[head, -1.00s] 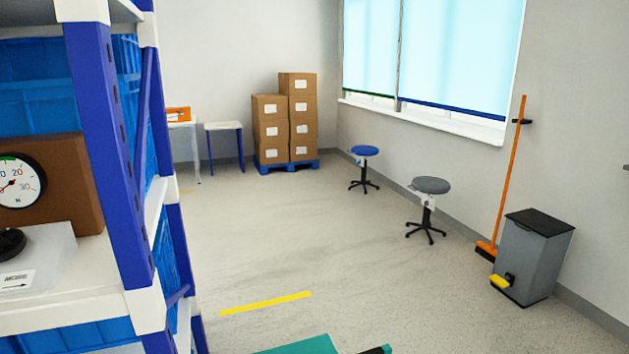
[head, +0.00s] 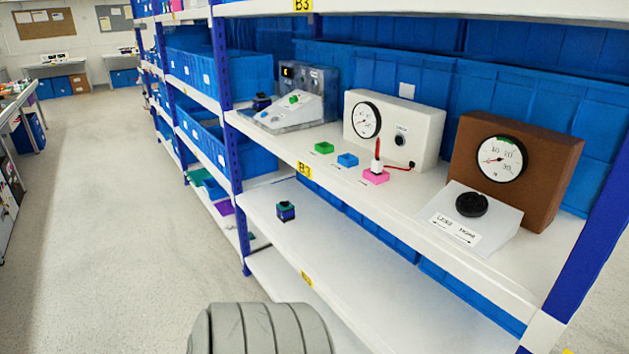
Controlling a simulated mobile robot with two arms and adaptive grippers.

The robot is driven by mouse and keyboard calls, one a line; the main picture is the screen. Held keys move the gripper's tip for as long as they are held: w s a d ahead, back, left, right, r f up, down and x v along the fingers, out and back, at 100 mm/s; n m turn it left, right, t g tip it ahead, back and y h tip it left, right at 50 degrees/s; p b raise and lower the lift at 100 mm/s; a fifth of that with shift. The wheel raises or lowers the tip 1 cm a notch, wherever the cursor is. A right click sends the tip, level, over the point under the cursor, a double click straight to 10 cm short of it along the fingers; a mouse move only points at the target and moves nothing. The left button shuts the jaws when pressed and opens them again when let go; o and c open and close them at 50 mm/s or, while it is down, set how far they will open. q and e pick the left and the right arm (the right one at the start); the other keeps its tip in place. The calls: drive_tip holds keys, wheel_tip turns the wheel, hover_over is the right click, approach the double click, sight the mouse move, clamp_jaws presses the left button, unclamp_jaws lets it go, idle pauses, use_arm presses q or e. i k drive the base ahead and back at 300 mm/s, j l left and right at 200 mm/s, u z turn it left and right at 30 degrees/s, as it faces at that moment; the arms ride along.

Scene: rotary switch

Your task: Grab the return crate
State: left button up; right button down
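I see no crate that I can tell to be the return crate. Blue crates (head: 228,75) stand on the shelving at left of centre, and a small teal container (head: 198,177) sits on a lower shelf there, too small to tell what it is. Neither of my grippers is in view.
The shelf ahead holds a brown gauge box (head: 552,160) with a black rotary knob (head: 471,204), a white gauge box (head: 425,125), a grey sloped device (head: 285,113) and small coloured blocks. A blue upright (head: 590,265) is at right. The aisle floor (head: 95,220) is clear.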

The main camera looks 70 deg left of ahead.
sight(211, 187)
drive_tip(key=u, duration=3.1)
drive_tip(key=i+j+u, duration=0.3)
drive_tip(key=i, duration=0.55)
drive_tip(key=i+u, duration=0.3)
drive_tip(key=i, duration=2.45)
